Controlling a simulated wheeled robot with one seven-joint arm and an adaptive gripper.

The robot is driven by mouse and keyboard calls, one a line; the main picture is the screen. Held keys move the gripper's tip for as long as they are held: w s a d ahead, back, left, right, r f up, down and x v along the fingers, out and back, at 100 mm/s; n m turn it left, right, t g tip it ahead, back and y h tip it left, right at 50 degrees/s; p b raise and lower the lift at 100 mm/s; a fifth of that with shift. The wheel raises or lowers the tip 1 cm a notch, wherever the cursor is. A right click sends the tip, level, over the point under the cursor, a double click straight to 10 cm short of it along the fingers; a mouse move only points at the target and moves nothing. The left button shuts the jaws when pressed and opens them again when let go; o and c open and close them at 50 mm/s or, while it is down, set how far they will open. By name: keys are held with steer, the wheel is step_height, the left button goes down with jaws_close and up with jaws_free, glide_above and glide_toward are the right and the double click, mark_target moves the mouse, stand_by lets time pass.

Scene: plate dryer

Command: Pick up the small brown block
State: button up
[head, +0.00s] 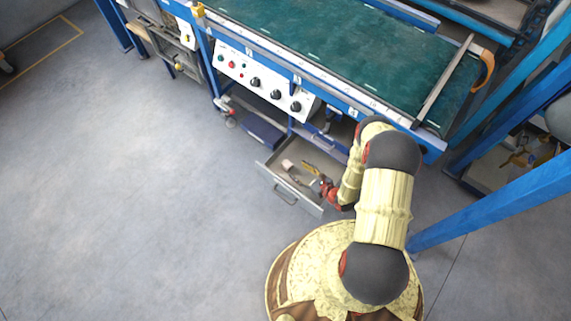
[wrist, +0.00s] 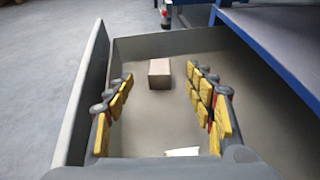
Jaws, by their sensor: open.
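The small brown block (wrist: 159,73) lies on the floor of an open grey drawer (wrist: 180,42), near its far wall in the wrist view. In the head view the block (head: 287,164) looks pale and small, at the drawer's left end. My gripper (wrist: 160,86) is open and empty. Its yellow-padded fingers stand to the left and right of the block in the wrist view, with the block farther off between them. In the head view my gripper (head: 326,190) is over the right part of the drawer (head: 268,172), partly hidden by my arm.
A white piece (wrist: 183,152) lies in the drawer close to my gripper. The drawer's walls stand around the block. A blue-framed bench with a green top (head: 350,50) and a control panel (head: 262,80) is above the drawer. The grey floor at left is clear.

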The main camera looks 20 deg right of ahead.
mark_target(288, 164)
steer(key=shift+s+f, duration=0.1)
steer(key=shift+f, duration=0.35)
steer(key=shift+w+a+f+b, duration=0.15)
steer(key=shift+w+f+b, duration=0.1)
steer(key=shift+w+b, duration=0.05)
steer(key=b+x, duration=0.3)
steer(key=x, duration=0.3)
steer(key=shift+s+a+f, duration=0.1)
steer(key=shift+w+a, duration=0.1)
steer(key=shift+w, duration=0.25)
steer(key=shift+c, duration=1.4)
steer(key=c, duration=1.1)
